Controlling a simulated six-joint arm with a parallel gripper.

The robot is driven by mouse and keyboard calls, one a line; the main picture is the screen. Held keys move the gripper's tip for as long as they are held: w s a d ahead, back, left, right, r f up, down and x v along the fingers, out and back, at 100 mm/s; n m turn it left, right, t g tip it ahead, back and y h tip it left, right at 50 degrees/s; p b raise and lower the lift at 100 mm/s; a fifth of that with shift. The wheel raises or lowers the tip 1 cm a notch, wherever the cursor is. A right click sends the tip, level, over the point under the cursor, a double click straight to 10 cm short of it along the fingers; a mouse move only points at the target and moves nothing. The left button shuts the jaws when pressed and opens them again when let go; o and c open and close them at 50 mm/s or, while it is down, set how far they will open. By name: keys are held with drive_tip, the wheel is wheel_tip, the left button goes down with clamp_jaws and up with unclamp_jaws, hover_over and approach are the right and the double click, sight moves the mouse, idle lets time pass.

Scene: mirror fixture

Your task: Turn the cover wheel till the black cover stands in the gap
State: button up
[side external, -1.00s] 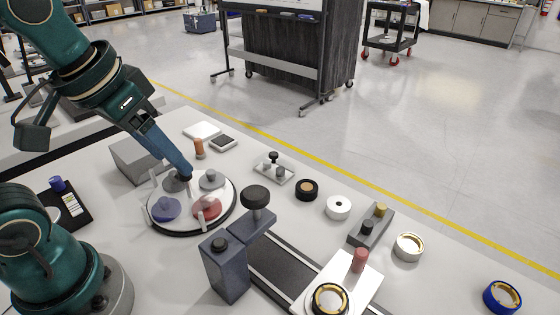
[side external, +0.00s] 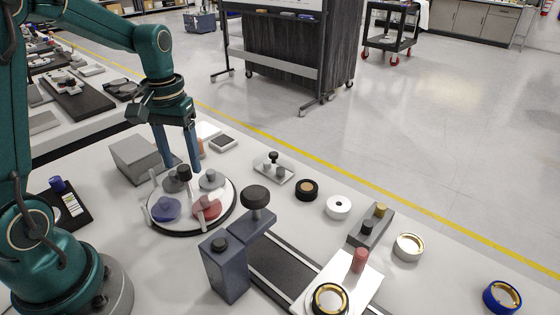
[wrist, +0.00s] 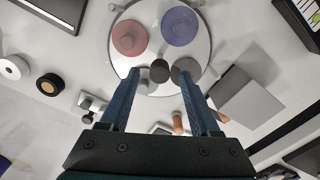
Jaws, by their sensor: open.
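The cover wheel (side external: 191,228) is a round white disc with purple (side external: 165,209), red (side external: 207,207), light grey (side external: 211,179) and dark grey (side external: 171,184) covers. The dark grey one is the nearest to black and sits at the back left. A black knob (side external: 184,171) stands up beside it. Two pale posts (side external: 146,215) stand at the left rim with a gap between them; the purple cover is closest to it. My gripper (wrist: 158,76) is open and empty, pointing down above the wheel's back part. In the wrist view the knob (wrist: 160,70) appears between the fingertips; contact cannot be told.
A grey box (side external: 135,158) stands close behind and left of the wheel. A dark blue block (side external: 225,267) and a black-knobbed post (side external: 256,200) stand at the front right. A small orange peg (side external: 200,148) stands behind the wheel.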

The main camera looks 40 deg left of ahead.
drive_tip(key=shift+f, duration=0.9)
clamp_jaws()
drive_tip(key=shift+r, duration=0.1)
idle(0.7)
